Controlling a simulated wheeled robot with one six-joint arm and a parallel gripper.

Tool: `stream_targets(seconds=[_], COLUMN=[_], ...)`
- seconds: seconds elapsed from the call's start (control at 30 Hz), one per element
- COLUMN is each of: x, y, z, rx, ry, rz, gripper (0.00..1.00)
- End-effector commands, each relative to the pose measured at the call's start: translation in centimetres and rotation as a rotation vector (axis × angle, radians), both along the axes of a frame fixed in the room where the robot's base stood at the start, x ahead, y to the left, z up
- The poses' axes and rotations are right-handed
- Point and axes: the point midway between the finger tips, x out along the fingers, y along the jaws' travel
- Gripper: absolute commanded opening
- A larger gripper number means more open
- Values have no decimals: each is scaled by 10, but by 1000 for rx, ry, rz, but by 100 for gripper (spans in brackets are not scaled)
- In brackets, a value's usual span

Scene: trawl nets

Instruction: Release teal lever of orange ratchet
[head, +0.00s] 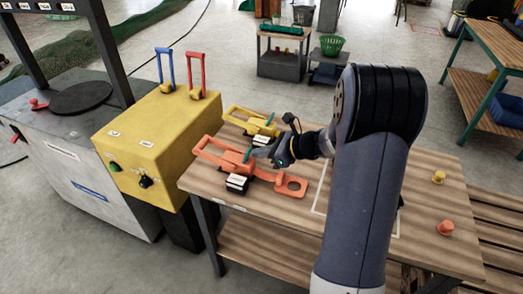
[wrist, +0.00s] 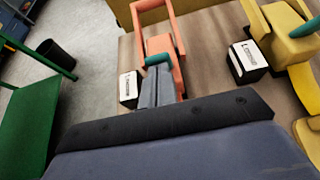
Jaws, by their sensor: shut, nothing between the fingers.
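The orange ratchet (head: 212,146) lies on the wooden table (head: 335,240), with its handle frame to the left and a ring-ended plate to the right. Its teal lever (head: 247,155) stands up near the middle. In the wrist view the orange ratchet (wrist: 179,68) lies beyond my fingers and the teal lever (wrist: 157,59) shows right at their tips. My gripper (head: 257,153) is shut and empty beside the teal lever; its grey fingers also show in the wrist view (wrist: 157,72). I cannot tell whether the tips touch the lever.
A yellow ratchet (head: 240,113) with its own teal lever (head: 270,118) lies just behind; it also shows in the wrist view (wrist: 283,47). A labelled block (head: 237,184) sits by the orange ratchet. A yellow control box (head: 155,135) stands left. Two knobs (head: 438,177) (head: 446,228) are at right.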

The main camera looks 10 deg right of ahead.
Motion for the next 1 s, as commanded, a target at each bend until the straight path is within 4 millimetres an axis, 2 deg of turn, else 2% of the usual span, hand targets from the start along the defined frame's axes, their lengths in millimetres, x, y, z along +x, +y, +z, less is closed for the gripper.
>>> stream_targets(seconds=[0.53, 0.87, 1.0], x=[9, 18, 20], y=[15, 26, 27], z=[24, 25, 20], rx=[-211, -379, -379], ry=[153, 273, 276], rz=[6, 6, -1], gripper=[0, 0, 0])
